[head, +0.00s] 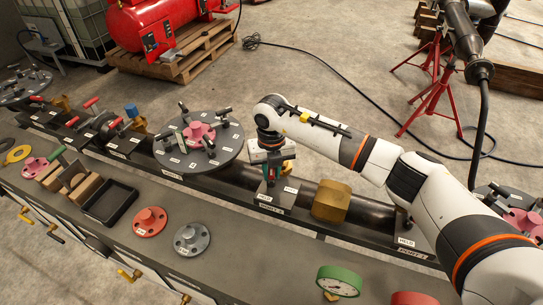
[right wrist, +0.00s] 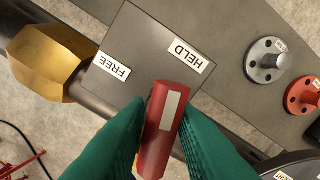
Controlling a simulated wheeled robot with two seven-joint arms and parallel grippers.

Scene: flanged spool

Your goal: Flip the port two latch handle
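The latch block (head: 279,197), a dark grey plate, sits on the rail along the pipe. In the right wrist view the plate (right wrist: 150,50) carries two white labels, FREE (right wrist: 113,66) and HELD (right wrist: 188,55). The red latch handle (right wrist: 168,115) has a pale strip, and its end lies close to the HELD label. My right gripper (head: 270,172) is over this block. Its green fingers (right wrist: 165,115) lie on both sides of the handle and appear closed on it. My left gripper is out of view.
A brass hex fitting (head: 331,201) sits on the pipe to the right. A round flange plate (head: 198,145) with several clamps and a pink hub stands to the left. Red (head: 149,221) and grey (head: 192,239) flanged spools lie on the bench in front.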

